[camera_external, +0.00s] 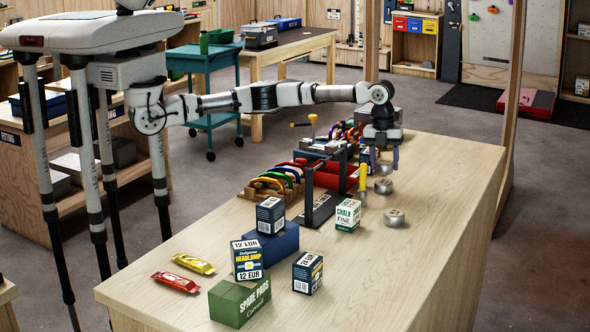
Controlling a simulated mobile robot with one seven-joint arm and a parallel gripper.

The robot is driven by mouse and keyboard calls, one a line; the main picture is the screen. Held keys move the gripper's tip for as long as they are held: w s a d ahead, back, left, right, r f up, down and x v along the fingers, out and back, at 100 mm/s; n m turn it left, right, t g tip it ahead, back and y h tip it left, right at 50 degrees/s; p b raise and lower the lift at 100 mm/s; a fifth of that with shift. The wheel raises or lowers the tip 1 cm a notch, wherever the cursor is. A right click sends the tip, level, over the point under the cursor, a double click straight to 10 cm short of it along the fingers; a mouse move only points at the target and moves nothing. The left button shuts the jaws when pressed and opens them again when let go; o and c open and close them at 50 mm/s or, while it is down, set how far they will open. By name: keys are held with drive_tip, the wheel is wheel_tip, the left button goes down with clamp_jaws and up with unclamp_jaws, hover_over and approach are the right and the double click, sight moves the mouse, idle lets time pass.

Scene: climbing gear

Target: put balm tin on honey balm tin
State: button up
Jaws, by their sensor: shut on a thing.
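My gripper (384,163) points down over the right part of the wooden workbench, with its two fingers on either side of a small silvery round tin, which I take to be the balm tin (384,168). Whether that tin touches the bench is too small to tell. A similar tin (383,186) sits on the bench just in front of the gripper. Another tin (395,217) with a pale lid sits closer to the camera. The labels are unreadable, so I cannot tell which is the honey balm tin.
A yellow-handled tool (363,182) stands upright just left of the tins. A chalk box (347,214), a dark rack (322,184) and colourful carabiners (285,175) are nearby. A green spare pads box (240,301) is at the front. The bench's right side (430,235) is clear.

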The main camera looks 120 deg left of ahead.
sight(384, 161)
drive_tip(key=shift+f+p, duration=0.3)
drive_tip(key=shift+f, duration=1.15)
drive_tip(key=shift+f, duration=0.1)
drive_tip(key=o, duration=1)
drive_tip(key=r+b, duration=0.1)
drive_tip(key=r, duration=0.3)
drive_tip(key=r+b, duration=0.1)
drive_tip(key=r, duration=0.3)
drive_tip(key=s+r+b, duration=0.1)
drive_tip(key=r, duration=0.3)
drive_tip(key=shift+d+r, duration=0.1)
drive_tip(key=shift+r, duration=0.05)
